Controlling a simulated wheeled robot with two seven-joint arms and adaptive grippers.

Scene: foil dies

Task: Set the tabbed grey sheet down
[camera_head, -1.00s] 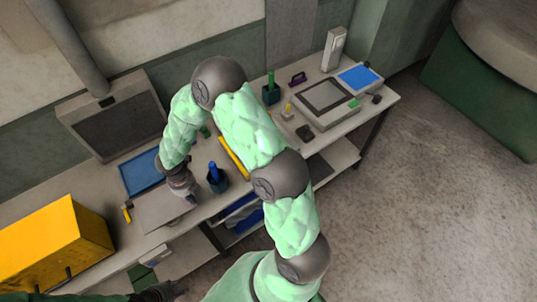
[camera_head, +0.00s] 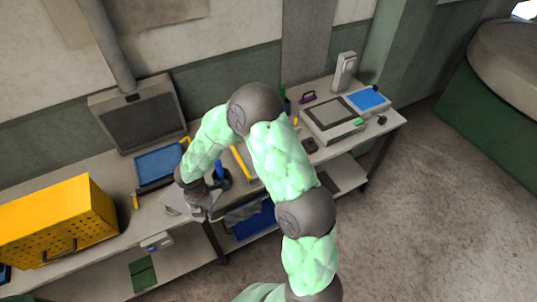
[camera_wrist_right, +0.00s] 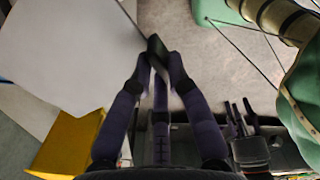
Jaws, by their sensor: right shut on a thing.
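The grey sheet shows in the head view (camera_head: 172,203) as a small pale piece at the bench's front edge, partly hidden by my right gripper (camera_head: 201,212). In the right wrist view the sheet (camera_wrist_right: 75,55) is a large, plain pale panel at the upper left. Its dark tab (camera_wrist_right: 157,50) is pinched between the fingertips of my right gripper (camera_wrist_right: 158,66). I cannot tell whether the sheet touches the bench. A dark gripper beside a green sleeve, my left gripper (camera_wrist_right: 243,122), shows at the right of the wrist view; its jaw opening is unclear.
A yellow perforated box (camera_head: 60,225) stands on the bench to the left. A blue-topped tray (camera_head: 158,163) lies behind the sheet. A dark holder with a blue handle (camera_head: 219,170) is close right of my gripper. A framed grey device (camera_head: 332,116) stands farther right.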

